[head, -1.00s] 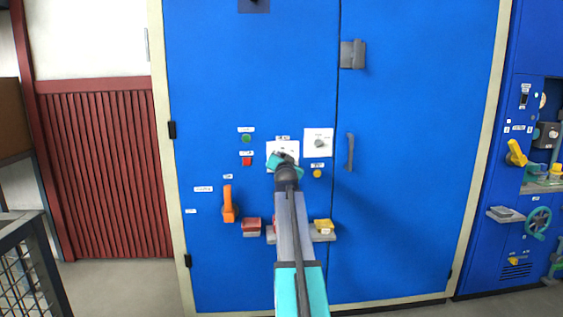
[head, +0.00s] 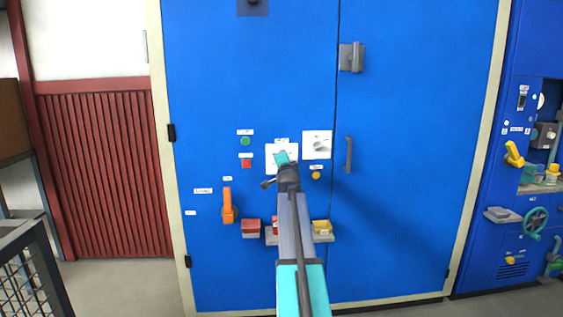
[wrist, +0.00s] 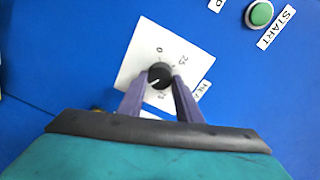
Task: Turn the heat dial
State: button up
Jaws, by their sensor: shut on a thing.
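The heat dial (wrist: 159,77) is a small black round knob with a white pointer line, on a square white plate (wrist: 138,62) marked with numbers such as 0 and 25. My gripper (wrist: 159,80) has its two purple fingers closed on either side of the knob in the wrist view. The label beside the plate is partly hidden by a finger. In the head view my gripper (head: 283,158) is in front of the white plate (head: 272,151) on the blue cabinet, and hides the dial itself.
A second white plate with a knob (head: 320,146) is just right. A green START button (wrist: 261,13) and a red button (head: 246,163) are to the left in the head view. An orange lever (head: 227,207) and a shelf with red and yellow items (head: 321,227) are below.

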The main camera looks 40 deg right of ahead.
jog(key=shift+a, duration=0.1)
dwell(0.3)
jog(key=o, duration=1)
jog(key=shift+o, duration=0.2)
jog(key=p+v, duration=0.2)
jog(key=v, duration=1.1)
jog(key=shift+s+a, duration=0.25)
jog(key=shift+a, duration=0.05)
